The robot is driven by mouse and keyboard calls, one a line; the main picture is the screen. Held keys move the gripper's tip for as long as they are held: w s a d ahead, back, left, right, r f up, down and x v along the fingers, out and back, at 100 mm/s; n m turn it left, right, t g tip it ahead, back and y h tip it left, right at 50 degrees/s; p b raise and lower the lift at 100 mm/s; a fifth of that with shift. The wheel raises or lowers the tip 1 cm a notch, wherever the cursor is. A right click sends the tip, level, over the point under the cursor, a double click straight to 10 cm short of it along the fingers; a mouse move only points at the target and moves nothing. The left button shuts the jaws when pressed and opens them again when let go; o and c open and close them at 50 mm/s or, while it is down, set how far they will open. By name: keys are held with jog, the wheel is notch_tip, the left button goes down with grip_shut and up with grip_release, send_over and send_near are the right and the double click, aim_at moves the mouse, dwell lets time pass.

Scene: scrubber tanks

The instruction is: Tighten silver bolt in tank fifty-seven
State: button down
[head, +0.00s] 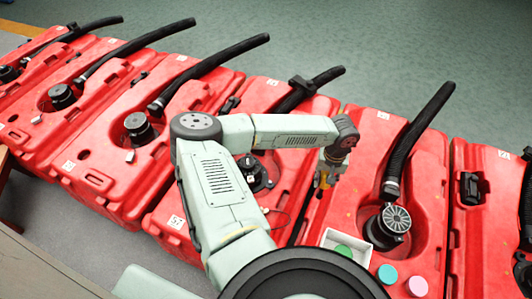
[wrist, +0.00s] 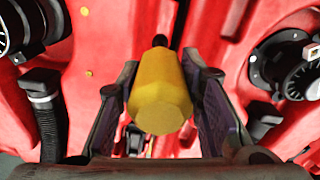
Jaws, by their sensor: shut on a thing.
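My gripper (head: 323,182) is shut on a yellow faceted tool handle (wrist: 160,100), with a finger on each side of it. A short dark tip (wrist: 160,41) shows beyond the handle in the wrist view. In the head view the gripper hangs near the seam between two red tanks, the one behind my arm (head: 262,95) and the one to its right (head: 345,200). Small gold-coloured bolt heads (wrist: 88,73) show on the red surface in the wrist view. I cannot make out a silver bolt.
Several red tanks stand in a row, with black hoses (head: 420,130) and round black motors (head: 388,225) on top. A white tray (head: 330,238) holds a green round thing (head: 344,250). Teal (head: 387,274) and pink (head: 417,286) discs lie beside it. Grey-green floor is free behind.

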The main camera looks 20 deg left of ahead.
jog(key=w+a+r+n+b, duration=0.2)
jog(key=a+n+b, duration=0.5)
jog(key=a+n, duration=1.5)
jog(key=f+n+b, duration=0.1)
jog(key=d+f+n, duration=0.1)
jog(key=f, duration=0.1)
jog(key=d+f+n+b, duration=0.1)
jog(key=f, duration=0.1)
jog(key=shift+s+d+f+b, duration=0.1)
jog(key=shift+s+d+b, duration=0.1)
jog(key=shift+b, duration=0.5)
jog(key=c, duration=1.6)
grip_release()
jog(key=shift+c, duration=0.2)
grip_shut()
